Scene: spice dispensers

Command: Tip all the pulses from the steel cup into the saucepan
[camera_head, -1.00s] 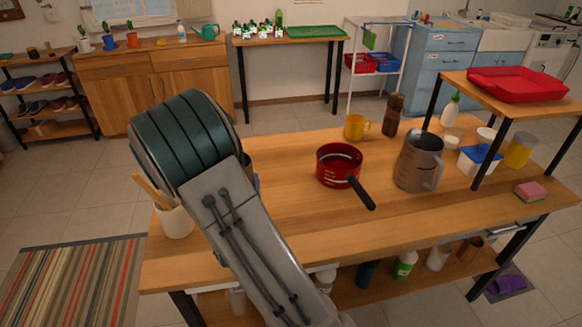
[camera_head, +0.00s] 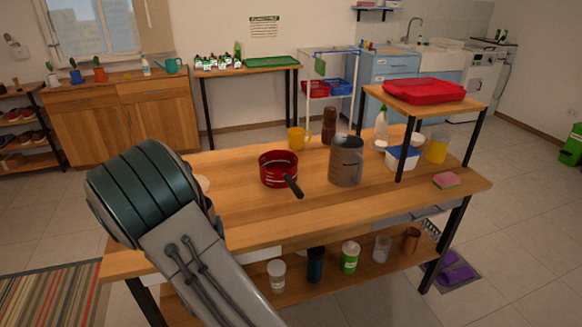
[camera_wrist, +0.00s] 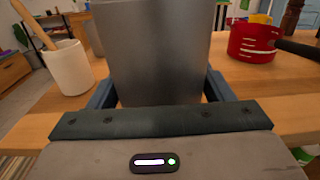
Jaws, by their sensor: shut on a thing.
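The steel cup (camera_wrist: 160,45) is a grey metal cylinder, upright and close to the camera in the wrist view. My gripper (camera_wrist: 160,90) is shut on it, with one finger on each side. Its mouth and contents are out of frame. In the head view my arm hides the cup and my gripper. The saucepan (camera_head: 279,170) is red with a dark handle and stands on the wooden table (camera_head: 330,210). It also shows in the wrist view (camera_wrist: 250,42), to the right of the cup. I cannot see what is inside it.
A grey jug (camera_head: 346,165) stands right of the saucepan. A yellow mug (camera_head: 298,138) and brown bottle (camera_head: 329,127) stand behind. A raised shelf with a red tray (camera_head: 425,92) is at the right. A utensil pot (camera_wrist: 68,68) stands left of the cup. The table front is clear.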

